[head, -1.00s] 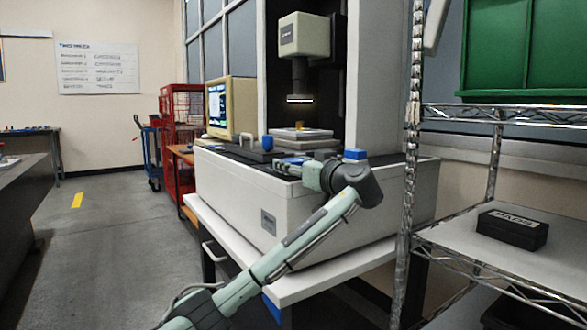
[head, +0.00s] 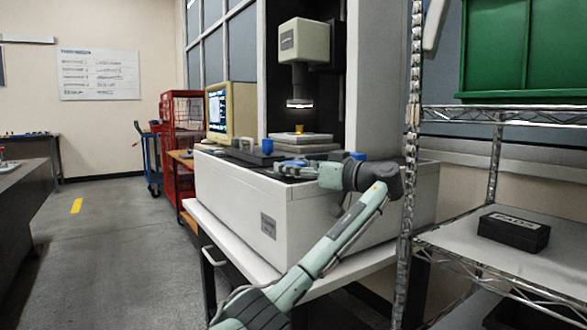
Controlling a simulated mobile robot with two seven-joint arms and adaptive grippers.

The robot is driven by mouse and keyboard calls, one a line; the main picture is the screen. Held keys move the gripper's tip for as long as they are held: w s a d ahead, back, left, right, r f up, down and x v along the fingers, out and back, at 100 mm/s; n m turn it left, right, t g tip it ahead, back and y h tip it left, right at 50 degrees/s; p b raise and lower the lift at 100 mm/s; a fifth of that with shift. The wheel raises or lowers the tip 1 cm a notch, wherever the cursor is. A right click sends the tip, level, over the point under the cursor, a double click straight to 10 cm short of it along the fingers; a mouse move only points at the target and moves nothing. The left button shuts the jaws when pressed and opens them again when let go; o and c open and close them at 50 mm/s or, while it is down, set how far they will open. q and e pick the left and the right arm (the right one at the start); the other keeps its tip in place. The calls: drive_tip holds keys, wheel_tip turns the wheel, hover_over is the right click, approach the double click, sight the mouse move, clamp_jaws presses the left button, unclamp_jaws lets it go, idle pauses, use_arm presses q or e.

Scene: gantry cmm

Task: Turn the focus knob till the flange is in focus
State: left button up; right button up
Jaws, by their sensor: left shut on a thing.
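The flange (head: 299,129) is a small golden part on the light stage of the measuring machine, below the lit lens (head: 299,104). My left gripper (head: 284,168) reaches in from the right along the front of the machine's dark bed. It points left and is shut at the front edge of the bed, where the focus knob would be. The knob is too small and too covered by the fingers to make out. The monitor (head: 217,107) is lit, but its picture is too small to judge focus. My right gripper is not in view.
A blue cap (head: 267,146) stands on the bed left of the stage, and another blue part (head: 357,156) shows behind my wrist. A wire shelf (head: 520,242) with a black box (head: 513,231) is close on the right.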

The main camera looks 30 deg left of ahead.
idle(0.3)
use_arm(q)
drive_tip(key=o, duration=1.2)
drive_tip(key=shift+c, duration=0.2)
drive_tip(key=shift+d, duration=0.1)
drive_tip(key=s+d, duration=0.1)
drive_tip(key=d, duration=1)
drive_tip(key=shift+s+d, duration=0.2)
drive_tip(key=shift+d, duration=0.2)
